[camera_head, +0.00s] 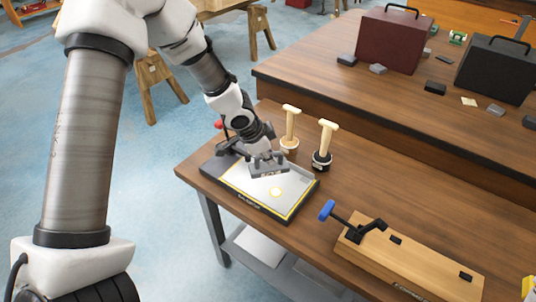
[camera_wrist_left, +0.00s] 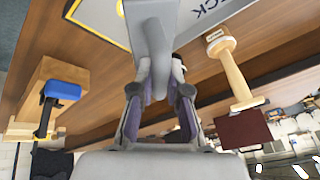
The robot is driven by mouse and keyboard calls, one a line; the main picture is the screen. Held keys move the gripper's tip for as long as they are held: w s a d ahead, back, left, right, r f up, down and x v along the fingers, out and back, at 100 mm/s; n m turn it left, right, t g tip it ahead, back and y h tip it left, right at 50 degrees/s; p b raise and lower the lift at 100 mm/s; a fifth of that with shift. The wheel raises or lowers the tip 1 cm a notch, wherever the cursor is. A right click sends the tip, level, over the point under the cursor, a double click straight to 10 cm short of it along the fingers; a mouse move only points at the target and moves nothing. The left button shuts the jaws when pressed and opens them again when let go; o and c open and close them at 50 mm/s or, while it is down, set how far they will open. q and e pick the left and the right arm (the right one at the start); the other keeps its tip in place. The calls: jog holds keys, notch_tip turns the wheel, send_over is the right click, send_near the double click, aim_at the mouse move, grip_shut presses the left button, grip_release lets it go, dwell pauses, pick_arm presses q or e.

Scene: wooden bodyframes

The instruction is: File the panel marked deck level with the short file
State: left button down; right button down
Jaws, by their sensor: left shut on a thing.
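The panel (camera_head: 256,188) lies in a dark tray (camera_head: 264,211) at the near left corner of the workbench. It is pale grey with a yellow border and a pale round spot with a yellow rim. My right gripper is not in view.
Two upright tools with cream handles (camera_head: 291,122) (camera_head: 327,137) stand close behind the tray. A wooden block with a blue-handled clamp (camera_head: 327,210) lies to the right. Two cases (camera_head: 394,40) (camera_head: 497,69) stand on the far bench. Bare wood lies right of the upright tools.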

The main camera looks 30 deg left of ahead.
pick_arm(q)
jog(key=shift+d+f+b, duration=0.1)
jog(key=shift+b, duration=0.25)
jog(key=s+b, duration=0.1)
jog(key=b, duration=0.1)
jog(key=s+d+b, duration=0.1)
jog(key=s+b, duration=0.1)
jog(key=shift+d, duration=0.2)
jog(key=s+d+r+b, duration=0.2)
jog(key=s, duration=0.3)
jog(key=shift+d+r, duration=0.15)
jog(key=shift+d, duration=0.25)
jog(key=shift+w, duration=0.1)
